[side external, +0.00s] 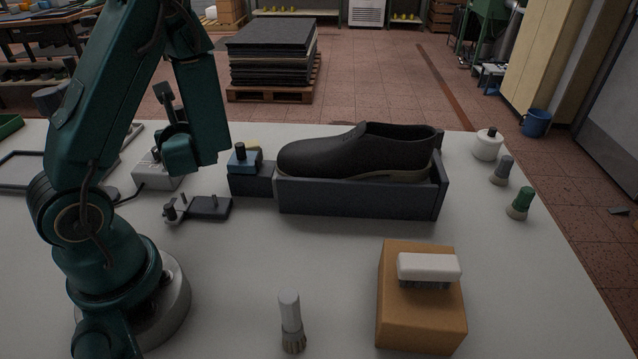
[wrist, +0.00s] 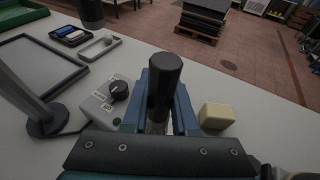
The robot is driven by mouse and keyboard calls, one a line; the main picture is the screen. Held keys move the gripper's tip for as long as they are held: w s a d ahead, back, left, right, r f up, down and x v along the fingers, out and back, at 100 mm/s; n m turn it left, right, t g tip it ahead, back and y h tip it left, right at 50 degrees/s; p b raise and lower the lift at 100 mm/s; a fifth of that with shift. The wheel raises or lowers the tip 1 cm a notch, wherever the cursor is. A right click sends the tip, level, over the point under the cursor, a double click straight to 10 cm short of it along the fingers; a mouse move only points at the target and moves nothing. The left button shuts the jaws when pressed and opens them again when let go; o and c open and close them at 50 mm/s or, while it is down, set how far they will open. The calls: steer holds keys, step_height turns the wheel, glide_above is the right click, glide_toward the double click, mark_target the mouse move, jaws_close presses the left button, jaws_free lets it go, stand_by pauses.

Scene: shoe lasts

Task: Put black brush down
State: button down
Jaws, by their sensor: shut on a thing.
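The black brush (wrist: 165,78) stands about upright between the blue fingers of my gripper (wrist: 160,105) in the wrist view. My gripper is shut on it. In the side view, the brush's black handle end (side external: 240,149) shows above the blue fingers (side external: 245,162), behind the left end of the dark shoe stand. The brush's lower end is hidden in both views, so I cannot tell whether it touches the table.
A dark shoe (side external: 350,152) lies on the stand (side external: 360,198). A pale yellow block (wrist: 216,115) and a grey knobbed box (wrist: 108,100) flank my gripper. A white-topped brush (side external: 428,267) sits on an orange-brown block (side external: 420,325). A grey brush (side external: 290,315) stands in front.

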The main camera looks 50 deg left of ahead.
steer(key=shift+f, duration=2.9)
steer(key=shift+f, duration=0.15)
steer(key=c, duration=0.7)
jaws_free()
steer(key=shift+d+r, duration=0.25)
steer(key=v, duration=0.9)
steer(key=shift+d, duration=0.15)
steer(key=shift+v, duration=1.15)
